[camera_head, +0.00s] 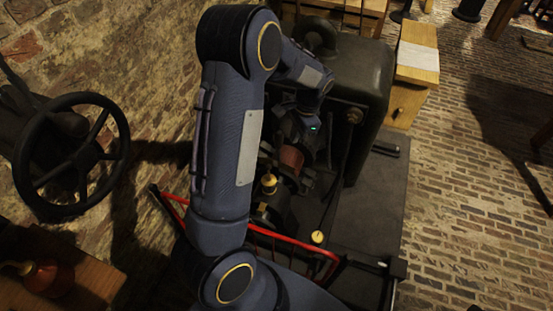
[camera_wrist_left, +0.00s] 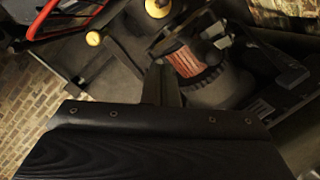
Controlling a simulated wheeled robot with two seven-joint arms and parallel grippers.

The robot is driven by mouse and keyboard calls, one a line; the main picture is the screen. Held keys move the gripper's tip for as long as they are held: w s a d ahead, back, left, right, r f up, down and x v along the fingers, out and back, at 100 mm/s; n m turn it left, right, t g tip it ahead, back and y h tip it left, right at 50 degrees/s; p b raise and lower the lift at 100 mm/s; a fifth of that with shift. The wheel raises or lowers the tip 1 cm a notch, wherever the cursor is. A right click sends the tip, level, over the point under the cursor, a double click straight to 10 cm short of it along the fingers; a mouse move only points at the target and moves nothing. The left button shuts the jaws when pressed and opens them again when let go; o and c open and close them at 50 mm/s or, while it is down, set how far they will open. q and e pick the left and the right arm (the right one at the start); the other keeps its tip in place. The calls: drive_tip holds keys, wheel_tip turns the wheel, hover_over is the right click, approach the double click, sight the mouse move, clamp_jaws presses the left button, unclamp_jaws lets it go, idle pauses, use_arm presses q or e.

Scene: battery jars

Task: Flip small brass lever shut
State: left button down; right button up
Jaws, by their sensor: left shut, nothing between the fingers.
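The dark machine (camera_head: 345,85) stands in the middle of the head view. A brass-coloured knob fitting (camera_head: 269,184) sits on its near side, and a yellow ball knob (camera_head: 318,237) sits lower right. Yellow knobs also show at the top of the left wrist view, one at left (camera_wrist_left: 93,38) and one at the top edge (camera_wrist_left: 157,7). I cannot tell which part is the small brass lever. My left gripper is shut and empty, its fingers (camera_wrist_left: 160,82) close to a copper-coloured coil (camera_wrist_left: 184,59). In the head view my left arm hides part of the machine.
A red rail (camera_head: 290,238) runs along the machine's near side. A dark handwheel (camera_head: 70,155) stands at left by the brick wall. A wooden stand (camera_head: 415,65) is behind at right. The brick floor (camera_head: 460,190) at right is clear.

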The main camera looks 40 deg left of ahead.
use_arm(q)
drive_tip(key=s+a+f+p, duration=0.1)
drive_tip(key=s+a+f, duration=0.2)
drive_tip(key=f, duration=0.7)
drive_tip(key=shift+s+a+p, duration=0.15)
drive_tip(key=shift+s+p, duration=0.15)
drive_tip(key=shift+s, duration=0.55)
drive_tip(key=shift+w+f, duration=0.1)
